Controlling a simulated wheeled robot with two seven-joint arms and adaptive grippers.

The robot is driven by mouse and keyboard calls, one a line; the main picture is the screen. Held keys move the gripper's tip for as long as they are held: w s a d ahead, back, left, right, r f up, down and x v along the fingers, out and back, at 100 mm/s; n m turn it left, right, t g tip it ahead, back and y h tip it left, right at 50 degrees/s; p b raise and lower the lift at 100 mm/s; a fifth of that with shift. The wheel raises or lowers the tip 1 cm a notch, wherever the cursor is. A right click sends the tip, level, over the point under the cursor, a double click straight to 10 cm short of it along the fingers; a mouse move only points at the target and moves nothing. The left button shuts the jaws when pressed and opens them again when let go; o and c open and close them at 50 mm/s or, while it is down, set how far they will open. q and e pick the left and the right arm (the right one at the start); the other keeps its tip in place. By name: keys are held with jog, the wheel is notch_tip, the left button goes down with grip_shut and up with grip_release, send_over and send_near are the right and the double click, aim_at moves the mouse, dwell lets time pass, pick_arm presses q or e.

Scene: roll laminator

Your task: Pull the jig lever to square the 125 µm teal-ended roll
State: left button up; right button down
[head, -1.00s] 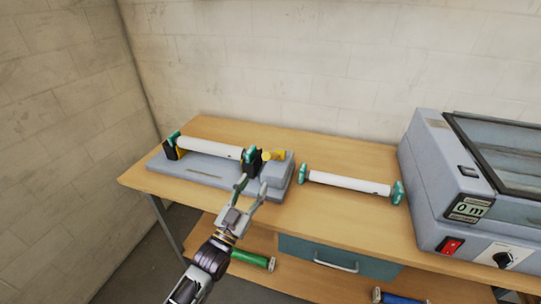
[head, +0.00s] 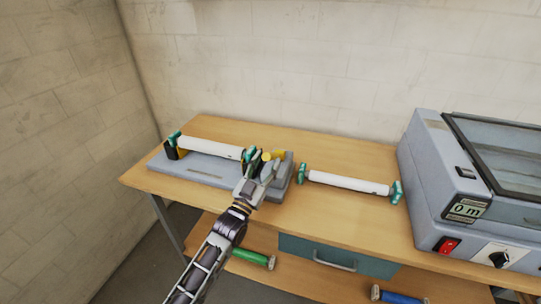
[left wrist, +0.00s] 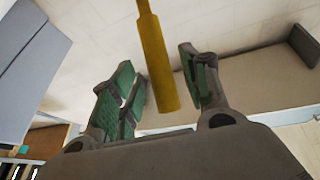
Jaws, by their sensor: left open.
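The teal-ended roll (head: 210,146) is white and lies across the black supports of the grey jig (head: 196,171) at the left of the table. The yellow jig lever (head: 272,155) is at the jig's right end, partly hidden by my gripper. My left gripper (head: 264,163) is at this end, with its fingers up at the lever. In the left wrist view the yellow lever (left wrist: 158,65) stands between the two green-padded fingers, with visible gaps on both sides. The gripper is open. My right gripper is not in view.
A second white roll with teal ends (head: 348,183) lies on the table right of the jig. The grey laminator (head: 440,190) stands at the right. Green (head: 250,257) and blue (head: 398,297) rolls are on the lower shelf. The front middle tabletop is clear.

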aim_at(274, 156)
pick_arm(q)
jog(key=shift+x, duration=1.7)
jog(key=shift+c, duration=0.4)
grip_shut()
